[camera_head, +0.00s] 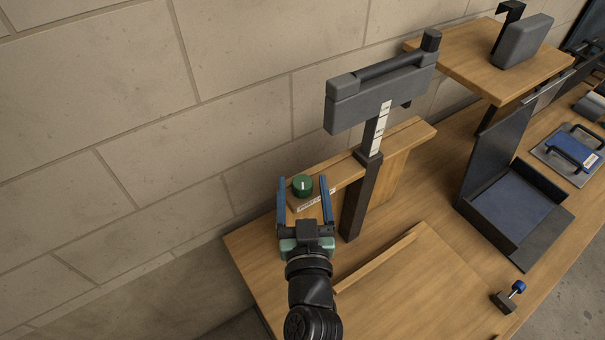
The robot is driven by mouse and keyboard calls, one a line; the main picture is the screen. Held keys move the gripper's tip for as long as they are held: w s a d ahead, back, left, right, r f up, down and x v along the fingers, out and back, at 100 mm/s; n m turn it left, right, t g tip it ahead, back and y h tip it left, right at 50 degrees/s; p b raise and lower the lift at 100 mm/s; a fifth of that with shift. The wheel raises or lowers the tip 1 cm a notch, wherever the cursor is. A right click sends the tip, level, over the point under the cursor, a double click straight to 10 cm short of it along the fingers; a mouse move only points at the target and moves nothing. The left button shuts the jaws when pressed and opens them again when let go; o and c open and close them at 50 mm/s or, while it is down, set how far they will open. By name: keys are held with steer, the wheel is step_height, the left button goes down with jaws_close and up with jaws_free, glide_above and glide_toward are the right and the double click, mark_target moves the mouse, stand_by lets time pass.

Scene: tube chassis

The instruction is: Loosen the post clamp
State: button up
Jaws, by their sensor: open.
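A round green knob (302,187) with a pale mark on top sits on a wooden block at the left end of the bench. A small white label (316,202) lies in front of it, its print too small to read surely. A dark upright post (360,198) with a white scale carries a grey head (378,93) just right of the knob. My gripper (302,180) is open, with one blue finger on each side of the knob in this view. I cannot tell whether the fingers touch it or how high they are.
A wooden board (430,290) with a raised strip lies at the front. A black angled tray (515,205), a small blue-knobbed piece (510,296) and a raised wooden shelf (460,62) stand to the right. A block wall is behind.

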steer(key=shift+w, duration=0.75)
steer(key=shift+c, duration=0.2)
jaws_close()
